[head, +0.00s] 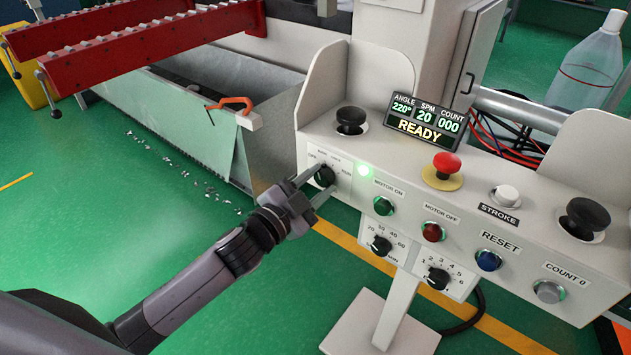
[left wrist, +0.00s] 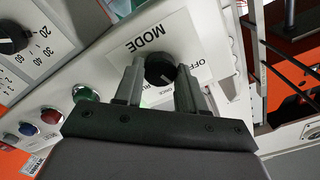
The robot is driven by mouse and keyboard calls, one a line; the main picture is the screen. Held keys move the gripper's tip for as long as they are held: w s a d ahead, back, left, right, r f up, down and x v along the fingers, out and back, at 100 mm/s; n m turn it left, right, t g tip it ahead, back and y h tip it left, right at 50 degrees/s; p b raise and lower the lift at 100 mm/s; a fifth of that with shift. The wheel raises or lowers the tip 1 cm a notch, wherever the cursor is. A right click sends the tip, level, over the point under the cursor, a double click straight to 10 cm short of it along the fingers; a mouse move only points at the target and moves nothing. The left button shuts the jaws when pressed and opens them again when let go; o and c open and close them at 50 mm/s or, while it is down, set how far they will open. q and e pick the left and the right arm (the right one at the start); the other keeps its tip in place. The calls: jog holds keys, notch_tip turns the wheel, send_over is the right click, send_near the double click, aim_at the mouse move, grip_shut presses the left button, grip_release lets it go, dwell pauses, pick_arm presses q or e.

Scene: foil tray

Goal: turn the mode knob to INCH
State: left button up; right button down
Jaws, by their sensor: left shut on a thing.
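The black mode knob (head: 325,176) sits at the left end of the white control panel (head: 455,212). A label plate with position words surrounds it; OFF, INCH and RUN lettering is small and partly hidden. My left gripper (head: 318,183) reaches the knob from the left, with one finger on each side of it. In the left wrist view, the knob (left wrist: 160,70) lies between the two fingertips, under the word MODE, seen upside down. The fingers are shut on the knob. Which position its pointer marks cannot be made out. My right gripper is not in view.
A green MOTOR ON button (head: 383,206), a red MOTOR OFF button (head: 433,232) and a red emergency button (head: 446,164) stand right of the knob. The display (head: 424,117) reads READY. Two lower knobs (head: 381,246) sit below. A black palm button (head: 351,120) stands above the mode knob.

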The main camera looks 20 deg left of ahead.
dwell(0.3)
pick_arm(q)
jog(key=o, duration=1.1)
jog(key=shift+c, duration=0.2)
jog(key=shift+s, duration=0.15)
jog(key=v, duration=0.7)
jog(key=s+f+n+g+y, duration=0.5)
jog(key=s+f+n, duration=0.4)
jog(key=s+f, duration=0.7)
notch_tip(320, 180, up, 10)
jog(key=s+a+g+h+p, duration=0.1)
jog(key=a+p, duration=0.1)
jog(key=p, duration=1.3)
jog(key=shift+n+g, duration=0.3)
